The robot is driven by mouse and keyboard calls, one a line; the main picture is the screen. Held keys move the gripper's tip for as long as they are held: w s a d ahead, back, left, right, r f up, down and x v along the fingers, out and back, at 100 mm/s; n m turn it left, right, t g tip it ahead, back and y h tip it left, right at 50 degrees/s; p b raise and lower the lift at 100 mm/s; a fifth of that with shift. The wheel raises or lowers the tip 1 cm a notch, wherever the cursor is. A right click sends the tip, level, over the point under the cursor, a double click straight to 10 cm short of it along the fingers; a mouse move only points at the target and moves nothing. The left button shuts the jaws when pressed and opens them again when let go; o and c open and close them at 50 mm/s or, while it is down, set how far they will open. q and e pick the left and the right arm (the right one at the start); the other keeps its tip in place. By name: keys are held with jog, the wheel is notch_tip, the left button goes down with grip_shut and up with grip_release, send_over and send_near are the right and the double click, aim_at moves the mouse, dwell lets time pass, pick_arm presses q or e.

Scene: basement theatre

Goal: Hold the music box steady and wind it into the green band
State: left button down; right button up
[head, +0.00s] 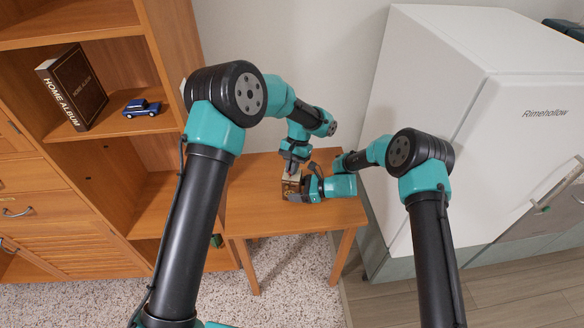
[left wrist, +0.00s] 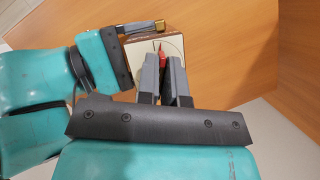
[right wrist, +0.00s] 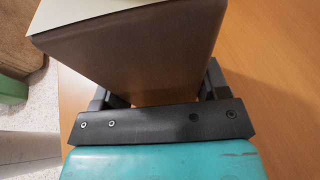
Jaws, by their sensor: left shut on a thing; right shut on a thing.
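The music box (head: 292,187) is a small brown box with a pale top, standing on the wooden table. Its top also shows in the left wrist view (left wrist: 183,45), with part of a round dial outline and a red pointer (left wrist: 160,52). My left gripper (head: 291,170) reaches down from above and is shut on a part at the box's top; its fingers hide that part. My right gripper (head: 304,188) is shut on the music box from the side. In the right wrist view the brown box body (right wrist: 140,55) sits between its fingers. I cannot see a green band.
The small wooden table (head: 255,215) is otherwise clear. A shelf unit (head: 85,190) stands at the left, with a photo album (head: 75,88) and a blue toy car (head: 141,107). A white refrigerator (head: 440,80) stands close at the right.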

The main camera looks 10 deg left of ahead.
pick_arm(q)
jog(key=m+y, duration=0.1)
jog(key=m, duration=0.3)
jog(key=shift+m+t+y, duration=0.4)
jog(key=m+t, duration=0.1)
jog(key=m, duration=0.2)
jog(key=shift+m+y, duration=0.3)
jog(key=m+t, duration=0.1)
jog(key=m, duration=0.2)
jog(key=shift+m+t+y, duration=0.3)
jog(key=shift+y, duration=0.1)
jog(key=m+t, duration=0.1)
jog(key=m, duration=0.3)
jog(key=shift+m+t, duration=0.3)
jog(key=shift+t, duration=0.1)
jog(key=m, duration=0.2)
jog(key=m+t, duration=0.1)
jog(key=m, duration=0.1)
jog(key=shift+t+h, duration=0.3)
jog(key=shift+h, duration=0.1)
jog(key=m+t+h, duration=0.1)
jog(key=m, duration=0.3)
jog(key=m+h, duration=0.1)
jog(key=m, duration=0.2)
jog(key=shift+a+m+t, duration=0.1)
jog(key=shift+m+t, duration=0.2)
jog(key=shift+t, duration=0.1)
jog(key=shift+m+h, duration=0.9)
jog(key=shift+m, duration=1)
